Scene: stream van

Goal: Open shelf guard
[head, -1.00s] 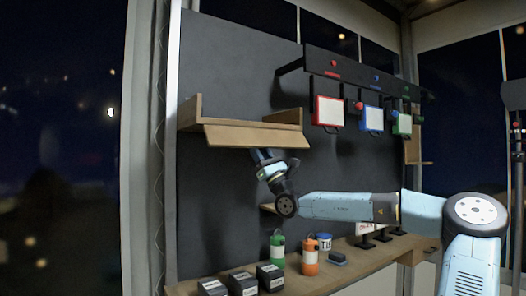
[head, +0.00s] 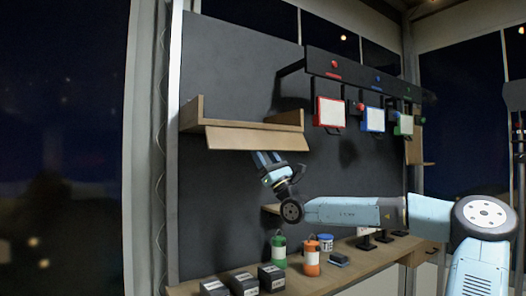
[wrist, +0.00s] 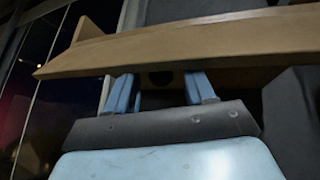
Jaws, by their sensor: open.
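The shelf guard (head: 255,139) is a light wooden flap along the front of the wooden wall shelf. It slants outward and down from the shelf's front. In the wrist view, the guard (wrist: 180,48) crosses the upper picture as a long wooden board. My gripper (head: 266,156) is just under the guard's lower edge, pointing up.
The workbench (head: 325,283) below holds black boxes (head: 243,283), a green canister (head: 278,250), an orange canister (head: 311,260) and a blue-lidded tub (head: 326,242). Framed panels (head: 330,112) hang from a dark rail at right.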

